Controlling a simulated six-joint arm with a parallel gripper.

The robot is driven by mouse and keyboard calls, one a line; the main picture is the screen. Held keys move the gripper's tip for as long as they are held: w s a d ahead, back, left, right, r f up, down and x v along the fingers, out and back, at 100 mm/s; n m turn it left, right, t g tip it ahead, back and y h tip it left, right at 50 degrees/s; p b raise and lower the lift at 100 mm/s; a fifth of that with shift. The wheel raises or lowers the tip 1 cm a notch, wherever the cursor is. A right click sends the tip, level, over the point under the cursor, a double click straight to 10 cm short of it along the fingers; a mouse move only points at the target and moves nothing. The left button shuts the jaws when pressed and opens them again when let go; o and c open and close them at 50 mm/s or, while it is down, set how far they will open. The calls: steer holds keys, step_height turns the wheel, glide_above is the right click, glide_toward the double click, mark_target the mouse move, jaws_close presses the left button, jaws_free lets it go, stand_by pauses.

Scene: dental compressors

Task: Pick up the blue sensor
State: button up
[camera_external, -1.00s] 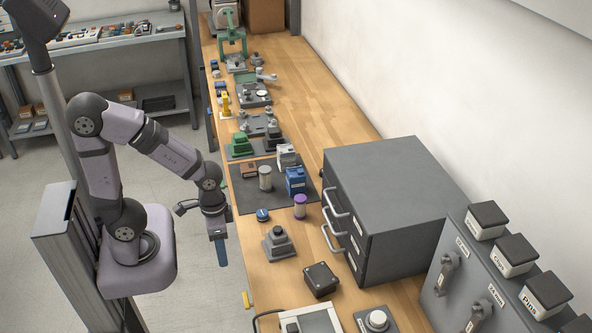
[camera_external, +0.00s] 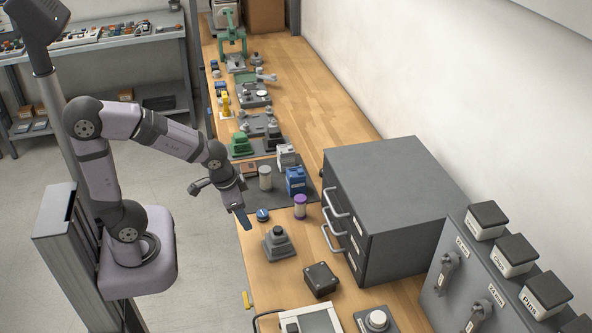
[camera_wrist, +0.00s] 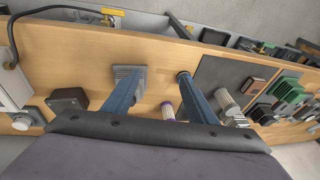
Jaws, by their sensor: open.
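A small round piece with a blue top (camera_external: 262,215) lies on the bare wood. A larger blue box-shaped unit (camera_external: 296,181) stands on the dark mat. My gripper (camera_external: 242,218) is above the bench's left edge, just left of the round piece and tilted downward. In the wrist view my gripper (camera_wrist: 159,77) has its two blue fingers wide apart with nothing between them. The right fingertip there overlaps a dark round piece, partly hiding it.
A purple-topped cylinder (camera_external: 300,206) and a pale cylinder (camera_external: 265,178) stand near the blue things. A grey drawer cabinet (camera_external: 390,205) blocks the right side.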

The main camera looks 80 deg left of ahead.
steer(key=w+a+m+t+b, duration=0.25)
steer(key=w+a+t, duration=0.55)
steer(key=w+a, duration=0.75)
steer(key=s+d+m+t+h+b, duration=0.1)
steer(key=s+d+m+h, duration=0.1)
steer(key=s+h, duration=0.4)
steer(key=s+d+m+t+h+b, duration=0.1)
steer(key=s+d+m+t+h, duration=0.15)
steer(key=s+h, duration=0.3)
glide_toward(274, 221)
steer(key=shift+g, duration=0.35)
steer(key=r, duration=0.1)
steer(key=w+d+r, duration=0.1)
steer(key=w+r, duration=0.1)
steer(key=shift+d+r+p, duration=0.1)
steer(key=shift+d+p, duration=0.15)
steer(key=shift+p, duration=0.1)
steer(key=shift+f+y, duration=0.25)
steer(key=shift+f, duration=0.35)
steer(key=shift+r+p+x, duration=0.15)
steer(key=shift+p+x, duration=0.5)
steer(key=shift+x, duration=0.85)
steer(key=shift+r+p+x, duration=0.1)
steer(key=shift+p+x, duration=0.55)
steer(key=shift+x, duration=1.6)
steer(key=shift+f, duration=0.1)
